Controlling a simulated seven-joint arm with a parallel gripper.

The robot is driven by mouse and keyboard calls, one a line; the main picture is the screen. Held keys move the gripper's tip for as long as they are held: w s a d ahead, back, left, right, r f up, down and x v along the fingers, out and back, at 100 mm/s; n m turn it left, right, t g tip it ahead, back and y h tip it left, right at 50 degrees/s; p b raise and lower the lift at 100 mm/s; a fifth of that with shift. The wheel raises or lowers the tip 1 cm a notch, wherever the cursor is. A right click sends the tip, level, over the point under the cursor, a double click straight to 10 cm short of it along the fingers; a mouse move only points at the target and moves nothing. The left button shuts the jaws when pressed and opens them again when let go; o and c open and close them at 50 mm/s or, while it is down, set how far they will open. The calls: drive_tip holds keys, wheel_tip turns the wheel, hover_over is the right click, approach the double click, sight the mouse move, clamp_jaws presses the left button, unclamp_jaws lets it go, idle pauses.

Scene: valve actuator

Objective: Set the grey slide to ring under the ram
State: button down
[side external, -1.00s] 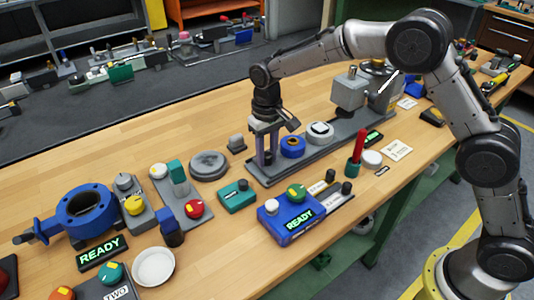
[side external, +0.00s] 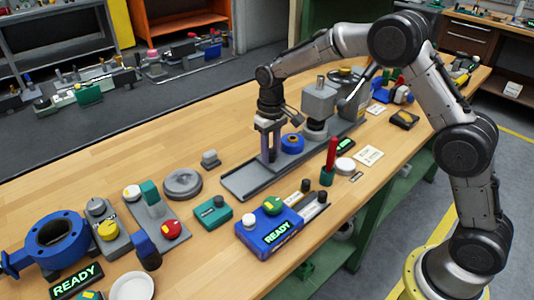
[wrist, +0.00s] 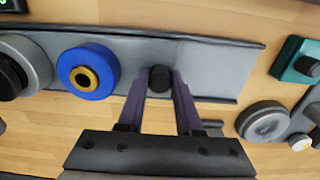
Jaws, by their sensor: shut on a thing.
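The grey slide (wrist: 136,55) lies in a long grey track (wrist: 215,68) on the wooden bench. It carries a dark knob (wrist: 160,78), a blue ring (wrist: 88,72) with a brass-coloured centre, and a grey ring (wrist: 36,62). My gripper (wrist: 160,86) is shut on the dark knob; its fingers also show in the side view (side external: 269,147). The blue ring (side external: 292,143) stands between my gripper and the ram housing (side external: 320,100). The grey ring (side external: 316,132) is beneath the ram; the ram partly hides it, so exact centring cannot be told.
The track's near-left end (side external: 243,184) is bare. A blue READY box (side external: 276,235), a teal block (side external: 213,215) and a red post (side external: 332,153) stand in front. A round grey disc (side external: 183,184) lies to the left.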

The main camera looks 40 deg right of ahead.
drive_tip(key=c, duration=0.6)
unclamp_jaws()
wheel_tip(320, 180, up, 14)
drive_tip(key=shift+f, duration=0.1)
